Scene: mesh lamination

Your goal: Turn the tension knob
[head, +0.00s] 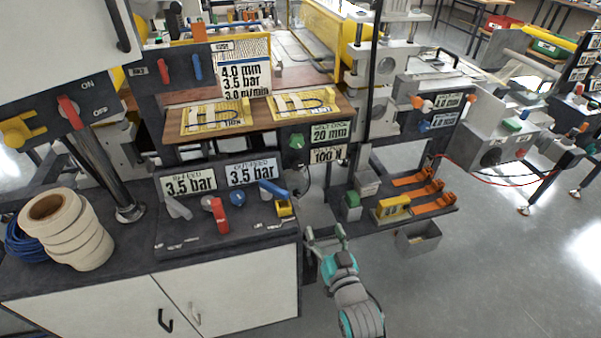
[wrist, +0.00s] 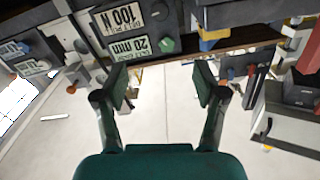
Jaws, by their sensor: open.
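A green knob (head: 296,141) sits on the dark panel below the wooden shelf, left of the 20 mm label (head: 330,132). In the wrist view, upside down, the green knob (wrist: 167,45) is ahead of the fingers, and a grey knob (wrist: 160,11) sits beside the 100 N label (wrist: 122,17).
A cabinet top with a red lever (head: 219,214) and a blue lever (head: 272,189) is left of my gripper. A low shelf with orange clamps (head: 412,179) and a grey bin (head: 419,238) lie to the right. Open floor is at the lower right.

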